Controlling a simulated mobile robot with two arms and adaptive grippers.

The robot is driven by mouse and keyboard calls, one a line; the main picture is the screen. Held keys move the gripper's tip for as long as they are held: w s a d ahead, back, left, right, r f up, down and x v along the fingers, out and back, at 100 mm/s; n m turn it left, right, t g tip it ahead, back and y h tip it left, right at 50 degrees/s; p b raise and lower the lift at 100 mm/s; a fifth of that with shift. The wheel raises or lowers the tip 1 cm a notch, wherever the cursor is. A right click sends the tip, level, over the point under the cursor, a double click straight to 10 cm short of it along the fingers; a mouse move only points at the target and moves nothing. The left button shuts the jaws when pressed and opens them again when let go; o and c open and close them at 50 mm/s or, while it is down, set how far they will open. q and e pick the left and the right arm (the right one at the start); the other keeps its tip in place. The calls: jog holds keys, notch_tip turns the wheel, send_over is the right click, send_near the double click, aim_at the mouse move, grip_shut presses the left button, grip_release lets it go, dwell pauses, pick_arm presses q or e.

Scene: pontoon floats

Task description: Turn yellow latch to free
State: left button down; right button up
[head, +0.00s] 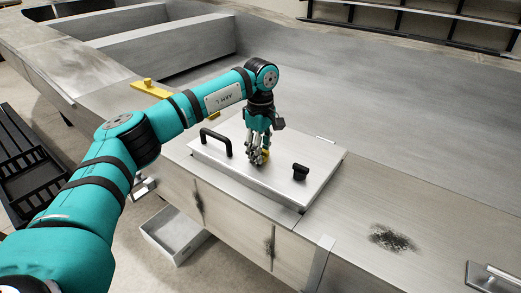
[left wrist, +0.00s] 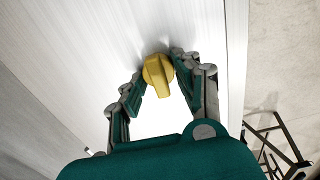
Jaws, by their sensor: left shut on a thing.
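The yellow latch (left wrist: 158,76) is a small knob with a raised grip, on a pale metal surface in the left wrist view. In the head view only a bit of yellow (head: 266,153) shows behind the fingers, on the raised metal hatch lid (head: 226,164). My left gripper (head: 257,160) points down at the lid and is shut on the latch. In the left wrist view its two fingers (left wrist: 158,88) stand on either side of the knob. My right gripper is not in view.
The lid carries a black handle (head: 217,140) on its left and a black knob (head: 300,172) at its right front. Another yellow fitting (head: 151,88) sits farther back. An open grey bin (head: 172,234) stands on the floor. A dark smudge (head: 392,238) marks the deck at right.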

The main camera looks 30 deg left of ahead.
pick_arm(q)
jog(key=c, duration=1)
grip_release()
jog(key=shift+o, duration=0.2)
jog(key=shift+r, duration=0.15)
notch_tip(320, 180, up, 12)
jog(key=shift+f, duration=0.2)
